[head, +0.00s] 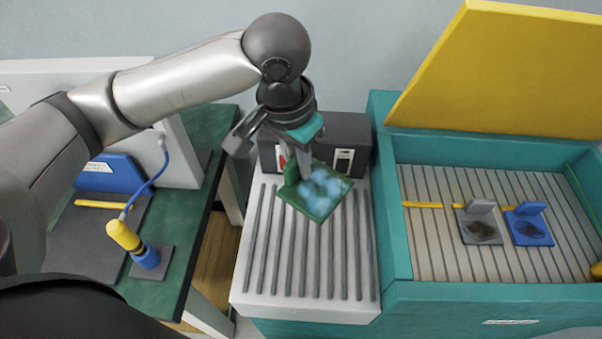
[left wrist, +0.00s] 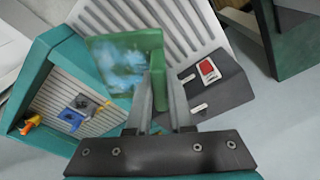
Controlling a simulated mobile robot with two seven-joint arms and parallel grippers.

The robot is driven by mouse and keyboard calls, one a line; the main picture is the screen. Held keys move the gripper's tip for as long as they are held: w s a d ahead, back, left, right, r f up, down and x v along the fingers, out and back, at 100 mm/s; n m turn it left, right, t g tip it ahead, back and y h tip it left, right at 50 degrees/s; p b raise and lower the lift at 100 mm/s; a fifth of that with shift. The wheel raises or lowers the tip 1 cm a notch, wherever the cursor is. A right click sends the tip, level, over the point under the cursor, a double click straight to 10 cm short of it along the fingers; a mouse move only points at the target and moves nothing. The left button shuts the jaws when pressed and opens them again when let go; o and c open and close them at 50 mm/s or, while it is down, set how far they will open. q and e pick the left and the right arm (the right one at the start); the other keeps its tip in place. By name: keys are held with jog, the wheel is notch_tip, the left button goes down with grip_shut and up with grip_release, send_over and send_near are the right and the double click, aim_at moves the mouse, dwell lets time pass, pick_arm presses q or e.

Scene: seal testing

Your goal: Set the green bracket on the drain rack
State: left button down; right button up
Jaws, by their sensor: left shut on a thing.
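The green bracket (head: 321,201) has a flat plate with pale blue-white patches and an upright tab. My left gripper (head: 299,170) is shut on the tab and holds the bracket over the drain rack (head: 262,285), towards its back part. The rack is a pale tray with dark parallel ribs. I cannot tell whether the plate touches the ribs. In the left wrist view the bracket (left wrist: 122,62) is between the fingers (left wrist: 160,90), with the ribbed rack (left wrist: 185,20) behind it. My right gripper is not in view.
A dark box (head: 350,135) with switches stands behind the rack. To the right, a teal tank (head: 398,230) with a raised yellow lid (head: 500,70) holds a grey bracket (head: 479,228) and a blue bracket (head: 528,226). A green bench (head: 180,275) with a yellow-blue tool (head: 125,236) is left. The rack's front is clear.

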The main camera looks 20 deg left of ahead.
pick_arm(q)
jog(key=w+f+m+b, duration=0.1)
jog(key=f+m, duration=0.2)
jog(key=f, duration=0.2)
jog(key=w+d+f+m+b, duration=0.1)
jog(key=f+m, duration=0.3)
jog(key=f, duration=0.1)
jog(key=w+f+m+g+h+b, duration=0.1)
jog(key=f+m+b, duration=0.1)
jog(key=f+m, duration=0.2)
jog(key=shift+w+d+f, duration=0.1)
jog(key=shift+d+f, duration=0.1)
jog(key=shift+f, duration=0.35)
jog(key=shift+w+d+f, duration=0.1)
jog(key=shift+d+f, duration=0.05)
jog(key=shift+f, duration=0.35)
jog(key=shift+f, duration=0.8)
jog(key=c, duration=0.7)
grip_release()
jog(key=shift+s, duration=0.1)
jog(key=shift+f, duration=0.1)
